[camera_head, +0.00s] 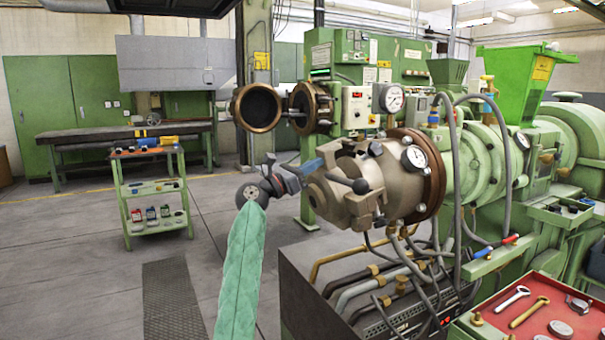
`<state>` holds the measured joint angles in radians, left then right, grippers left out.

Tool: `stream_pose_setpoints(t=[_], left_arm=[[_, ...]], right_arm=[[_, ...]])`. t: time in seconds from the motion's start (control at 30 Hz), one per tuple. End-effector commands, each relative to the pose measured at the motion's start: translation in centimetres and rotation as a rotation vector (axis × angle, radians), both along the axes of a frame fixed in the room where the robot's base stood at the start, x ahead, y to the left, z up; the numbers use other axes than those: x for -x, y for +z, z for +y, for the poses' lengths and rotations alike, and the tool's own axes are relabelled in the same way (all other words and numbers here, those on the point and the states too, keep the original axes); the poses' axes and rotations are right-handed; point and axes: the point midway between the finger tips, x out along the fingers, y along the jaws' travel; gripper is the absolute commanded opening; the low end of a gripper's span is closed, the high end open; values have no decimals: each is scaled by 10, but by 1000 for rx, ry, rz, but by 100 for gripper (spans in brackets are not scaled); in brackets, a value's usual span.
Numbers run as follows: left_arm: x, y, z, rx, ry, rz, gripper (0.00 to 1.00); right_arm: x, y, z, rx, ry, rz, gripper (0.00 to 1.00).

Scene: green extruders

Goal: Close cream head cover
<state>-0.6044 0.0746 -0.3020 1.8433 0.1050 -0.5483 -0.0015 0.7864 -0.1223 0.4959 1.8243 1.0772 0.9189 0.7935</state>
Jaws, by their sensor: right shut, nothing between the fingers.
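The cream head cover (335,198) is at the front end of the near green extruder (480,165), right of the picture's middle. It sits against the cream head body (405,185), with dark clamp handles around it. I cannot tell whether it is fully seated. My right gripper (309,170), on a green-sleeved arm from below, is shut and empty at the cover's left side. Its fingertips are close to the cover; whether they touch it is unclear. My left gripper is not in view.
A second extruder head behind has a round cover (257,107) swung open. A green trolley (158,198) stands at left. Pipes and a dark cabinet (310,300) lie below the head. A red tool tray (570,300) is at lower right.

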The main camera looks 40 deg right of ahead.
Motion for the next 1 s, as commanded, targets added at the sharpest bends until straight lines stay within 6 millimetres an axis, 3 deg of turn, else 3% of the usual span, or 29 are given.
stream_pose_setpoints(t=[0.5,1.0], left_arm=[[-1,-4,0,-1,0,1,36],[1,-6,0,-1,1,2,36]], right_arm=[[10,22,-43,1,0,-1,0],[14,28,-57,2,-1,0,0]])
